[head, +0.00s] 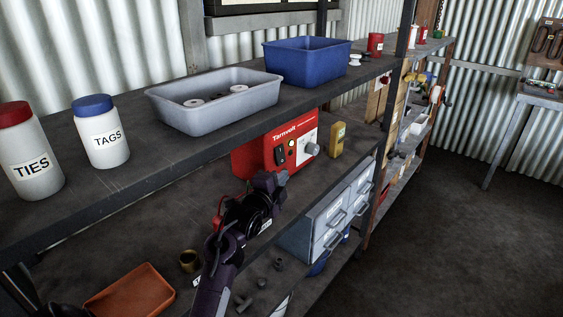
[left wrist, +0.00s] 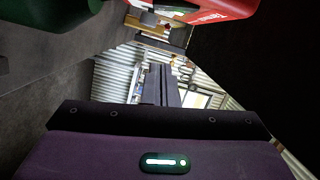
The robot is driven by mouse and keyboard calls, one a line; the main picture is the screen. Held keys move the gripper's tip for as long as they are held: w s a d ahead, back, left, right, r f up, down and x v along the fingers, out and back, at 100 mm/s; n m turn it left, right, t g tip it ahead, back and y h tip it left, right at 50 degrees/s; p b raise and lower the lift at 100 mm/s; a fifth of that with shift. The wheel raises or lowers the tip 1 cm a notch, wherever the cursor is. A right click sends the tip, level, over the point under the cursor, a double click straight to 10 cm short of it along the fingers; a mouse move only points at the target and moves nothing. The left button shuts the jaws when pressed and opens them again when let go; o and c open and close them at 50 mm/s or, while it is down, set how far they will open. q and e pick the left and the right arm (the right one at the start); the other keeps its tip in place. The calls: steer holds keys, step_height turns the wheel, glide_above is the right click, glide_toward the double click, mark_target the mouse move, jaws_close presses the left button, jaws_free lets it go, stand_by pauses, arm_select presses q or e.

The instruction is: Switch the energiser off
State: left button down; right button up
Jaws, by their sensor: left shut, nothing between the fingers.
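The energiser (head: 253,160) is a red box marked Tarnvolt on the shelf below the top one. I cannot tell the switch's position. My left gripper (head: 270,180) is shut and empty, just in front of and below the switch side; whether it touches the box is unclear. In the left wrist view the red energiser (left wrist: 210,8) shows at the top edge, beyond the closed fingers (left wrist: 162,84). My right gripper is not in view.
A yellow device (head: 337,139) stands right of the energiser. Grey drawers (head: 335,217) sit below. An orange tray (head: 132,293) lies lower left.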

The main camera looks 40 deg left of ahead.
mark_target(280, 155)
arm_select(q)
steer(key=w+a+f+p, duration=0.1)
steer(key=w+a+p, duration=0.1)
steer(key=w+a, duration=0.3)
steer(key=shift+w, duration=1.05)
steer(key=shift+f, duration=0.15)
